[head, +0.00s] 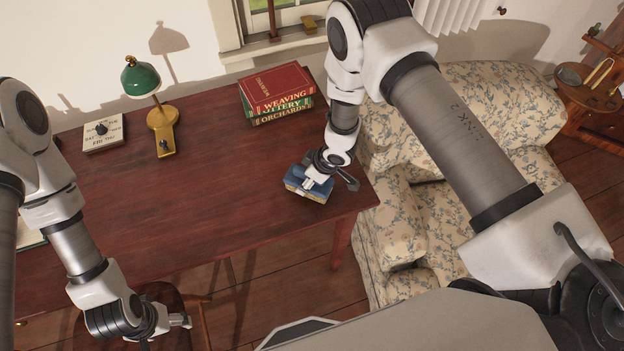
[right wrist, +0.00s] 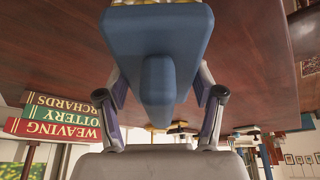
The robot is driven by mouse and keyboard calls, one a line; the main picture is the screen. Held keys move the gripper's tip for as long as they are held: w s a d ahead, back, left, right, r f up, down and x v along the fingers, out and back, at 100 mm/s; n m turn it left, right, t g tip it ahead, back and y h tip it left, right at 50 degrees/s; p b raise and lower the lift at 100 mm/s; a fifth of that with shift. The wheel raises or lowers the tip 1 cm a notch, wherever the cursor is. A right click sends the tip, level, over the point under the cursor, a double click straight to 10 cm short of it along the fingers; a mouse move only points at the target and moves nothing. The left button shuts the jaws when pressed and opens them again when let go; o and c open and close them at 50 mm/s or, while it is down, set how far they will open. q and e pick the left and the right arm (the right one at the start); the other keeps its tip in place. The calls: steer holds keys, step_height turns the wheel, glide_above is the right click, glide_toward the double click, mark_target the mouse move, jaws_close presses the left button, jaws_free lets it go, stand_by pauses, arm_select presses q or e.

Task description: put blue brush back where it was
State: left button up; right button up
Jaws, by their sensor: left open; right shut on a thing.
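The blue brush (head: 296,184) has a blue body and pale yellowish bristles. It is at the right end of the dark red wooden desk (head: 220,206), in my right gripper (head: 318,180). In the right wrist view the blue brush (right wrist: 155,75) fills the middle, with the fingers of my right gripper (right wrist: 160,95) closed on both its sides. I cannot tell whether its bristles touch the desk. My left gripper (head: 178,322) is open and empty, low at the left, in front of the desk's near edge.
A stack of books (head: 278,92) stands at the desk's back right, behind the brush. A green lamp (head: 162,118) and a pale book (head: 104,133) with a dark object on it are at the back left. A floral sofa (head: 440,230) adjoins the desk's right. The desk's middle is clear.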

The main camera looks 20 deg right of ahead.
steer(key=shift+w, duration=0.1)
steer(key=shift+d, duration=0.2)
steer(key=o, duration=1.2)
steer(key=shift+d+f, duration=0.1)
steer(key=shift+d, duration=0.1)
arm_select(q)
steer(key=shift+w+d+r, duration=0.1)
steer(key=shift+w+d, duration=0.05)
steer(key=shift+d, duration=0.05)
arm_select(e)
steer(key=shift+a, duration=0.2)
